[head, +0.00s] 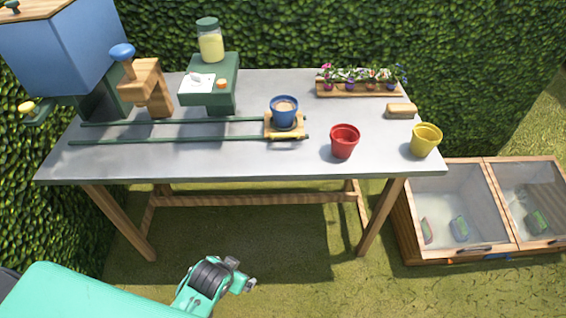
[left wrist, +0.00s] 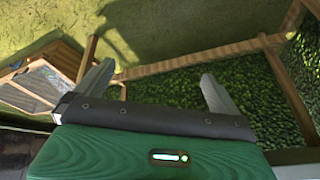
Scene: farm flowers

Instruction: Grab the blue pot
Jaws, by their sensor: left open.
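The blue pot (head: 284,112) stands upright on a small wooden carriage (head: 284,131) at the right end of the green rails on the table. Its top shows a light brown fill. My left gripper (head: 243,274) is in front of the table, low in the head view, below and well apart from the pot. In the left wrist view its two fingers (left wrist: 157,72) are spread, with nothing between them. The pot does not show in that view. My right gripper is not in view.
The grey table (head: 230,158) also holds a red pot (head: 344,141), a yellow pot (head: 425,139), a flower rack (head: 360,88), a wooden block (head: 401,110), a green machine with a jar (head: 210,43), and a blue hopper (head: 68,45). A cold frame (head: 405,225) stands at right. Hedges close the back.

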